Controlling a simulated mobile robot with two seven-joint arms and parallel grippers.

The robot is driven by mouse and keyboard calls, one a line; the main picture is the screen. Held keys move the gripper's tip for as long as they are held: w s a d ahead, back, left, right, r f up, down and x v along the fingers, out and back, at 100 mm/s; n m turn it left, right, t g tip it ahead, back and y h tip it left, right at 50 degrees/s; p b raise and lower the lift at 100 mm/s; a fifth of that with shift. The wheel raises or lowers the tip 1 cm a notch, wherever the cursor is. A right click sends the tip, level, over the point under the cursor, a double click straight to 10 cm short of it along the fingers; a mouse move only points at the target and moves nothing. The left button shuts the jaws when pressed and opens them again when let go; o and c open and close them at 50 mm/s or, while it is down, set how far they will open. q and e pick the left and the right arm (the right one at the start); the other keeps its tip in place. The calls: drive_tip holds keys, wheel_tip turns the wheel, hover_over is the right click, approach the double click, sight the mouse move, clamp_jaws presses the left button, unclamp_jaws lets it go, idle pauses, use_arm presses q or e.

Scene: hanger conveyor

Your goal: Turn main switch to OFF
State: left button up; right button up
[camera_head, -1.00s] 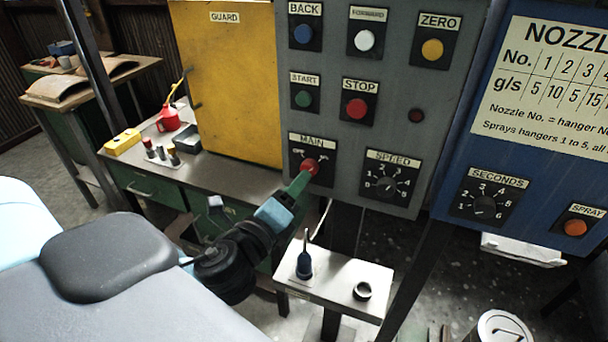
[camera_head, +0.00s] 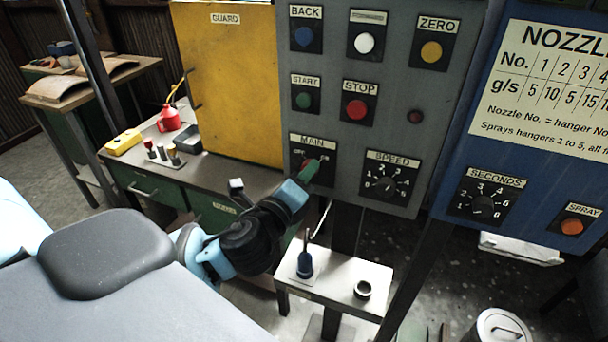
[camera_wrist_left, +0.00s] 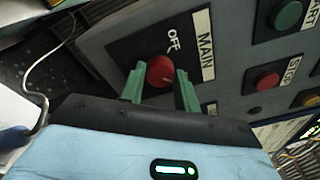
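The main switch is a red knob on a black plate under the label MAIN, low on the grey panel (camera_head: 348,203). In the left wrist view the red knob (camera_wrist_left: 160,72) sits between the green fingers of my left gripper (camera_wrist_left: 160,86), which appear to close on its two sides. OFF is printed beside the knob; the ON side is hidden there. In the head view my left gripper (camera_head: 311,170) reaches the switch from below left and hides most of the knob. The knob's pointing direction cannot be told. My right gripper is not in view.
The START button (camera_head: 304,100), STOP button (camera_head: 356,109) and SPEED dial (camera_head: 386,184) are close by. A yellow guard (camera_head: 228,80) stands left of the panel.

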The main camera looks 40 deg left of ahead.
use_arm(q)
drive_tip(key=shift+c, duration=0.9)
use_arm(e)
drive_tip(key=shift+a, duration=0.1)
use_arm(q)
drive_tip(key=shift+n, duration=0.3)
drive_tip(key=n+y+p, duration=0.1)
drive_tip(key=n, duration=0.8)
drive_tip(key=n+y+p, duration=0.1)
drive_tip(key=n, duration=0.8)
drive_tip(key=shift+d+f+t, duration=0.1)
drive_tip(key=shift+d+t, duration=0.05)
drive_tip(key=shift+t, duration=0.15)
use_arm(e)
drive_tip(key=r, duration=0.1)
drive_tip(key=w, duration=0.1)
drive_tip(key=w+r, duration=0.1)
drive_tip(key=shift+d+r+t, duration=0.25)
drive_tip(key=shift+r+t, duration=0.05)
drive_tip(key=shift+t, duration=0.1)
use_arm(q)
drive_tip(key=shift+n, duration=0.4)
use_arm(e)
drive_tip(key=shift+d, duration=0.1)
use_arm(q)
drive_tip(key=o, duration=1)
drive_tip(key=shift+c, duration=0.2)
